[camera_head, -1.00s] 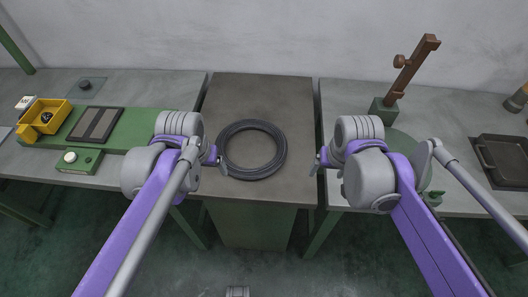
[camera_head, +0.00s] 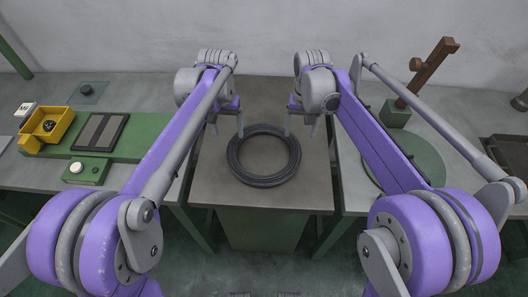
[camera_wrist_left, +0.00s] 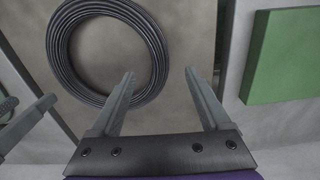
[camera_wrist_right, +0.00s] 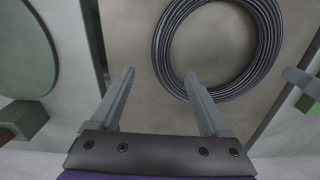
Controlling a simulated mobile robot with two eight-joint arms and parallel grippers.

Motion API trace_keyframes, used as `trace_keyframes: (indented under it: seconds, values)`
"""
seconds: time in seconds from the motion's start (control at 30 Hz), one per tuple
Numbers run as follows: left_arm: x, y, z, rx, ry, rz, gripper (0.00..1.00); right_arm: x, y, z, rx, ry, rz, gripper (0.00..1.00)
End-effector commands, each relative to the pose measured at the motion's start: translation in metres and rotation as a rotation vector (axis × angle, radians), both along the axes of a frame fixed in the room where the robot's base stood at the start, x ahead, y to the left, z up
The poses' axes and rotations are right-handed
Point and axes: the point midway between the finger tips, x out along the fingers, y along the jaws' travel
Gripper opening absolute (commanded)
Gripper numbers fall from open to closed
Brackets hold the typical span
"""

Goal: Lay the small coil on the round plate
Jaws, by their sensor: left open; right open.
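The dark coil (camera_head: 264,181), a ring of wire, lies flat on the middle stand. It also shows in the left wrist view (camera_wrist_left: 158,55) and the right wrist view (camera_wrist_right: 267,40). The round plate (camera_head: 428,156) is a flat green disc on the right table, partly hidden by my right arm. It shows at the left of the right wrist view (camera_wrist_right: 25,50). My left gripper (camera_head: 226,127) is open and empty by the coil's far left side. My right gripper (camera_head: 301,126) is open and empty by its far right side. Neither visibly holds the coil.
A green block with a brown post (camera_head: 425,75) stands at the plate's back edge. A dark tray (camera_head: 512,150) lies further right. The left table holds a yellow bin (camera_head: 47,125), a dark panel (camera_head: 99,132) and a button box (camera_head: 87,170). Gaps separate the stand from both tables.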

Motion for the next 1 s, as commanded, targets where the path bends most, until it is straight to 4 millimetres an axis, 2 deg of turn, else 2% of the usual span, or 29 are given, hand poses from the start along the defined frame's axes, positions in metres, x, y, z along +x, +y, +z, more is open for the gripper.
trace_keyframes:
  seconds: [0.4, 0.53, 0.7, 1.0]
  values:
    - [0.000, 0.000, -0.070, 0.000, -0.001, 0.000, 0.80, 0.000, 0.000, -0.070, 0.000, -0.001, 0.000, 0.80]
    - [0.000, 0.000, -0.088, 0.000, -0.001, 0.000, 0.80, 0.000, 0.000, -0.088, 0.000, -0.001, 0.000, 0.80]
    - [0.000, 0.000, -0.100, 0.000, -0.001, 0.000, 0.80, 0.000, 0.000, -0.100, 0.000, -0.001, 0.000, 0.80]
    - [0.000, 0.000, -0.103, 0.000, -0.001, 0.000, 0.80, 0.000, 0.000, -0.103, 0.000, -0.001, 0.000, 0.80]
